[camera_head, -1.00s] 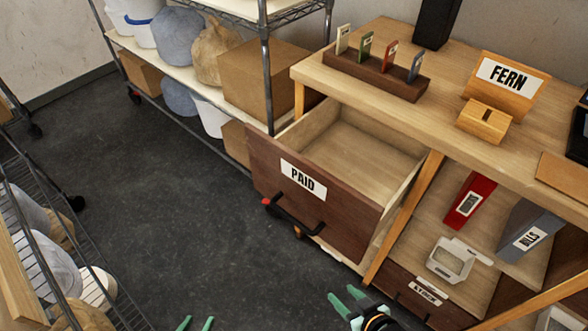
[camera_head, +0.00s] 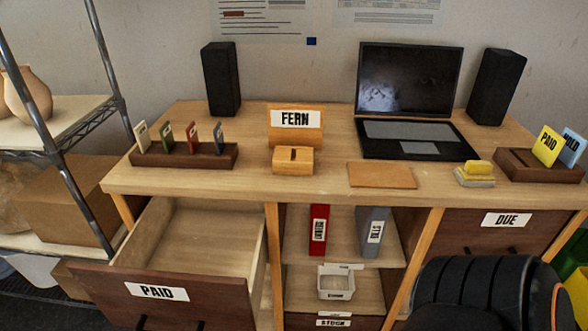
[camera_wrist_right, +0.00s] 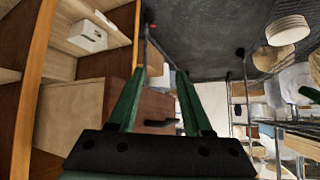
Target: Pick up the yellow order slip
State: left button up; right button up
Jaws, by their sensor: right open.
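I see no piece plainly readable as a yellow order slip. A small yellow piece (camera_head: 479,167) lies on top of a low pale stack (camera_head: 474,181) at the right of the desk, right of a tan mat. A yellow card marked PAID (camera_head: 547,146) stands tilted in a dark wooden holder (camera_head: 540,174) at the desk's right end, beside a blue card (camera_head: 572,148). My right gripper (camera_wrist_right: 160,75) shows in the right wrist view with its green fingers apart and nothing between them. It is away from the desktop. Neither gripper shows in the head view.
The PAID drawer (camera_head: 157,292) stands open at the left and juts out. The DUE drawer (camera_head: 506,220) looks shut. A black chair (camera_head: 470,290) stands before the desk at the right. A laptop (camera_head: 410,100), speakers and a FERN sign (camera_head: 295,119) occupy the desktop.

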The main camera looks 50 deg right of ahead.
aim_at(548, 146)
jog(key=k+z, duration=0.15)
jog(key=z, duration=0.6)
